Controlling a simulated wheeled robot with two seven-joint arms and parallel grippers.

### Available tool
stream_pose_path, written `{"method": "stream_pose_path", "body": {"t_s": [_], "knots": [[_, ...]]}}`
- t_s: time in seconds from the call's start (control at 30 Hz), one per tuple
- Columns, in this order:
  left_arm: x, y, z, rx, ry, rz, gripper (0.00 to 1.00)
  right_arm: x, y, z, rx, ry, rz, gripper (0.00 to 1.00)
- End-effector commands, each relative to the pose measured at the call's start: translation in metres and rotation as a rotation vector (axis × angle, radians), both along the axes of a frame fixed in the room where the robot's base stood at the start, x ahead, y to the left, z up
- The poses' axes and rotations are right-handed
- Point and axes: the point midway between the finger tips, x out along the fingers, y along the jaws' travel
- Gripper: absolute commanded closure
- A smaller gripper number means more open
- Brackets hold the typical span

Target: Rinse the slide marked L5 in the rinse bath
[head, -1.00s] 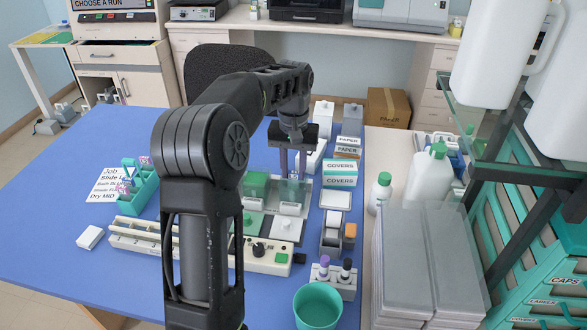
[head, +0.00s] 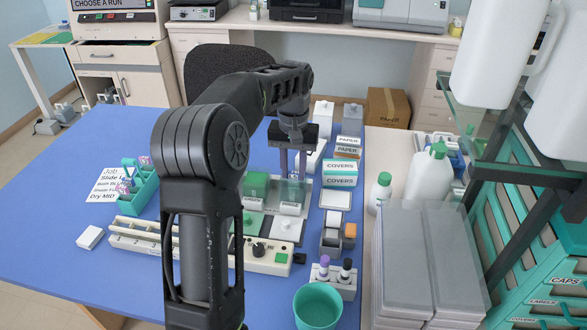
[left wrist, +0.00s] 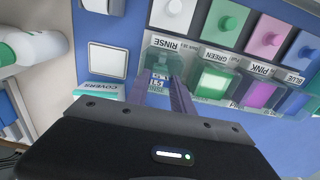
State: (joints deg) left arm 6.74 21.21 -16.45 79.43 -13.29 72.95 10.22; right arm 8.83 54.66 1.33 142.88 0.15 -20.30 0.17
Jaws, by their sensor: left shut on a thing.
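My left gripper (head: 292,176) points down over the clear rinse bath (head: 293,194), at the right end of the bath row. In the left wrist view, its two purple-grey fingers (left wrist: 161,88) are shut on a slide (left wrist: 160,80). The slide's label has blue marks, too small to read surely. The slide is at the mouth of the bath marked RINSE (left wrist: 163,58), seemingly at least partly inside it; its lower end and exact depth are hidden. My right gripper is not in view.
The green bath (left wrist: 215,82) stands beside the rinse bath, with pink and blue ones beyond. Pale and coloured lids lie in front, including a green lid (left wrist: 227,22). Covers boxes (head: 340,168) stand to the right.

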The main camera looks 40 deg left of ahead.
Motion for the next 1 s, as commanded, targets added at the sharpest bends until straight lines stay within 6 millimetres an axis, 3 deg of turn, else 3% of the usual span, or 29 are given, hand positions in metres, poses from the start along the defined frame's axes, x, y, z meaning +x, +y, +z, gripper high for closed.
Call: {"method": "stream_pose_path", "body": {"t_s": [0.57,1.0], "knots": [[0.000,0.000,0.004,0.000,-0.001,0.000,1.00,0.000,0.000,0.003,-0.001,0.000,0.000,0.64],[0.000,0.000,0.059,0.000,-0.001,0.000,1.00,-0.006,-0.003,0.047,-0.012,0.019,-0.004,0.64]]}}
